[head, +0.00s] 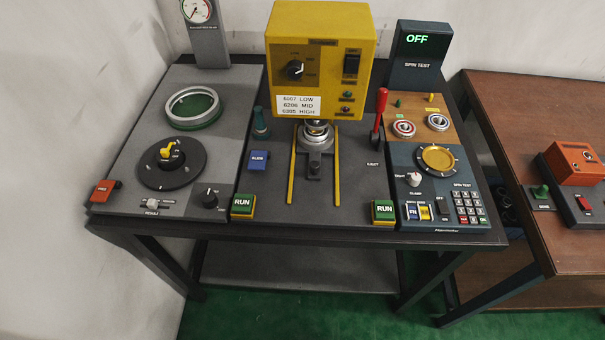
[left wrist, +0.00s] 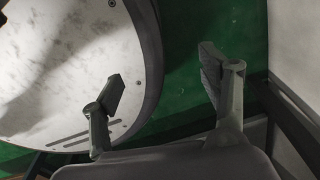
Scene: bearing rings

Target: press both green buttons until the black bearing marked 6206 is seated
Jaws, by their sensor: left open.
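Two green RUN buttons sit at the front of the grey bench, a left one (head: 242,202) and a right one (head: 384,208). A yellow press (head: 321,65) stands between and behind them, with a label reading 6007 LOW, 6206 MID, 6305 HIGH. A metal bearing part (head: 315,133) lies under the press; I cannot read a 6206 mark on it. My left gripper (left wrist: 165,90) is open and empty in the left wrist view, above the green floor (left wrist: 188,85), away from the buttons. Neither gripper shows in the head view.
Two yellow rails (head: 292,165) flank the press slide. A red lever (head: 380,108) stands at its right. A SPIN TEST display (head: 419,52) reads OFF, with two rings (head: 404,128) below it. A brown table (head: 515,100) stands at the right.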

